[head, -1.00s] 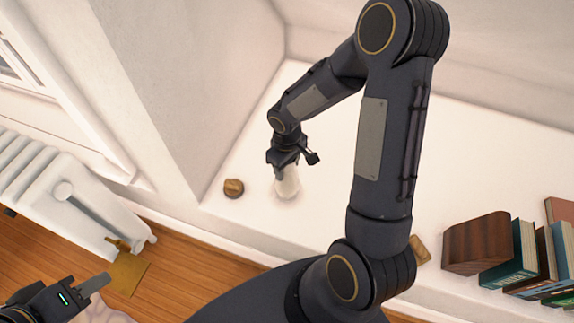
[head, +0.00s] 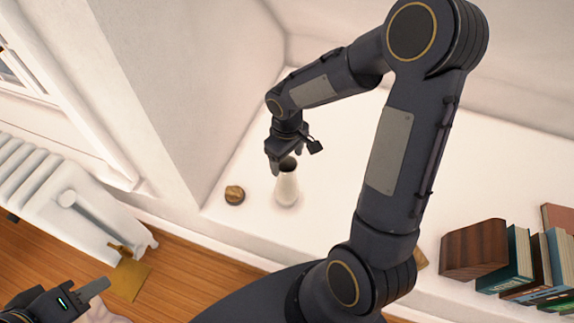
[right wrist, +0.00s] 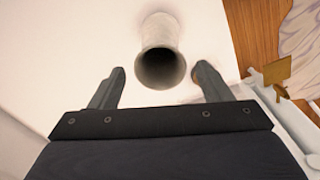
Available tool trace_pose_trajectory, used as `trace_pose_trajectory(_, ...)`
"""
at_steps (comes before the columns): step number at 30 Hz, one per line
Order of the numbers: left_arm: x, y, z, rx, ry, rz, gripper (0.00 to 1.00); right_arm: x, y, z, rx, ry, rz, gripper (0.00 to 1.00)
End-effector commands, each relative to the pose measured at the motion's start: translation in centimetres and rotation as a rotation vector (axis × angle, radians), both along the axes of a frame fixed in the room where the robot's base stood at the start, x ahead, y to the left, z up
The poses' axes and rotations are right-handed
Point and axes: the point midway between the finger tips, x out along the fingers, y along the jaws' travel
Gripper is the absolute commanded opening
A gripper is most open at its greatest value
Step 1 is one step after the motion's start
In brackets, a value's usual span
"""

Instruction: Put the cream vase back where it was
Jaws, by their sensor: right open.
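The cream vase (head: 287,188) stands upright on the white ledge (head: 330,210), with its dark mouth showing. In the right wrist view the vase (right wrist: 160,52) is seen from above, its mouth between and just beyond my fingertips. My right gripper (head: 280,163) is open above and behind the vase's rim. In the right wrist view my right gripper (right wrist: 160,80) has its fingers wide apart with nothing between them touching the vase. My left gripper (head: 92,288) is at the lower left, over the floor; only part shows and its jaw opening is unclear.
A small round brown object (head: 234,195) sits left of the vase. A wooden block (head: 475,250) and several books (head: 530,262) stand at the right of the ledge. A white radiator (head: 60,200) is at the left.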

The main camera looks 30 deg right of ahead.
Motion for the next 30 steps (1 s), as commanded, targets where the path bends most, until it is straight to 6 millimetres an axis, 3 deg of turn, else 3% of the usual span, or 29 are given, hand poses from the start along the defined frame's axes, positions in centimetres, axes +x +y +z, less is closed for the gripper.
trace_pose_trajectory(3,0.0,0.0,0.7,0.000,0.000,0.000,0.36,0.1,0.0,2.4,0.001,-0.005,0.000,0.71)
trace_pose_trajectory(10,0.0,0.0,1.0,0.000,0.000,0.000,0.36,-0.2,0.0,4.7,0.005,-0.008,-0.006,0.71)
trace_pose_trajectory(13,0.0,0.0,1.0,0.000,0.000,0.000,0.36,-1.3,-0.1,6.5,0.024,-0.038,-0.045,0.71)
trace_pose_trajectory(17,0.0,0.0,0.9,0.000,0.000,0.000,0.36,-4.6,-0.1,10.4,0.086,-0.118,-0.145,0.71)
trace_pose_trajectory(21,0.0,0.0,0.9,0.000,0.000,0.000,0.36,-9.3,0.8,13.9,0.193,-0.222,-0.268,0.71)
trace_pose_trajectory(25,0.0,0.0,0.9,0.000,0.000,0.000,0.36,-13.1,2.1,15.6,0.298,-0.310,-0.359,0.71)
trace_pose_trajectory(30,0.0,0.0,0.9,0.000,0.000,0.000,0.36,-16.0,3.6,16.3,0.403,-0.388,-0.427,0.71)
